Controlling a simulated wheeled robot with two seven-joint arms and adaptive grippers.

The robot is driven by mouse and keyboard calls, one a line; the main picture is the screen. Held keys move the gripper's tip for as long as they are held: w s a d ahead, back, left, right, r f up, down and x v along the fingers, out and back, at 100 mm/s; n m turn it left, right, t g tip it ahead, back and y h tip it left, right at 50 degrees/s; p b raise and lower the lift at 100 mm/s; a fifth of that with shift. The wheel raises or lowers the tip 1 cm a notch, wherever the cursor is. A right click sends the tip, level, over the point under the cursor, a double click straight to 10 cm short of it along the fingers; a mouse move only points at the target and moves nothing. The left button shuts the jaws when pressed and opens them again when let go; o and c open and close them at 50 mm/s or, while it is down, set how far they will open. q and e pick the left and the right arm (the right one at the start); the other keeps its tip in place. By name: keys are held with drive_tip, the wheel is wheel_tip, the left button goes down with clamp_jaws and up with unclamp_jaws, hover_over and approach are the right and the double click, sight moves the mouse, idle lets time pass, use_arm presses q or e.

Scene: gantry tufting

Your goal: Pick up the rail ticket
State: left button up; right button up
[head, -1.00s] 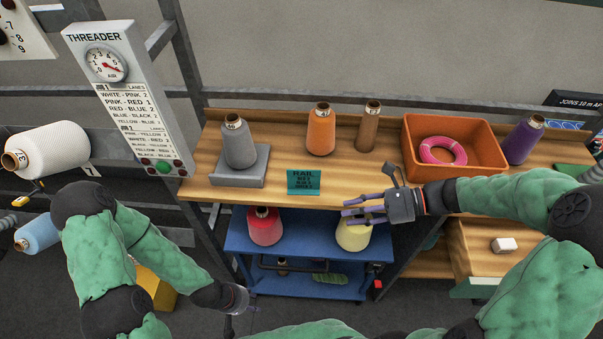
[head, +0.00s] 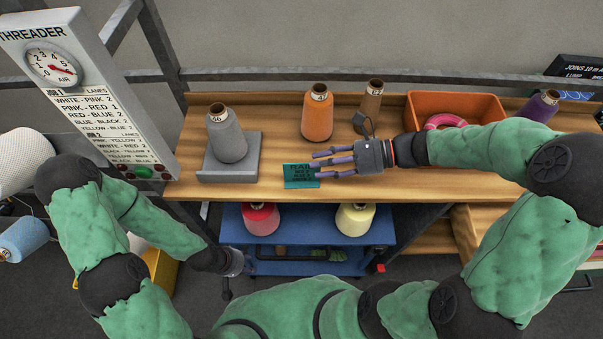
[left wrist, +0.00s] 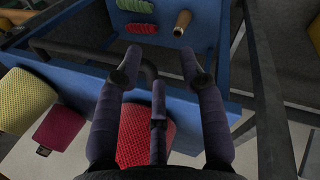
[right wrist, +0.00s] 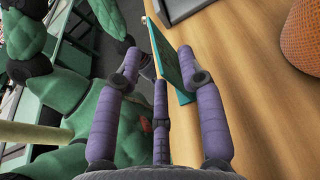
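The rail ticket (head: 300,181) is a teal card with dark lettering at the front edge of the wooden shelf, right of the grey cone. My right gripper (head: 318,165) is at the card's right side, its purple fingers open and partly over it. In the right wrist view the card (right wrist: 178,58) shows nearly edge-on, ahead of and between the spread fingertips (right wrist: 158,68); I see no grip on it. My left gripper (head: 236,270) hangs low beside the blue trolley. In the left wrist view its fingers (left wrist: 160,68) are open and empty.
The blue trolley (head: 300,233) below holds red and yellow cones. The threader panel (head: 95,100) is at left.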

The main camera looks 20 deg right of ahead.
sight(292, 168)
drive_tip(key=shift+r+b+x, duration=0.2)
drive_tip(key=shift+b+x, duration=0.45)
drive_tip(key=shift+x, duration=1.95)
drive_tip(key=shift+s+a, duration=0.1)
drive_tip(key=shift+s, duration=0.05)
clamp_jaws()
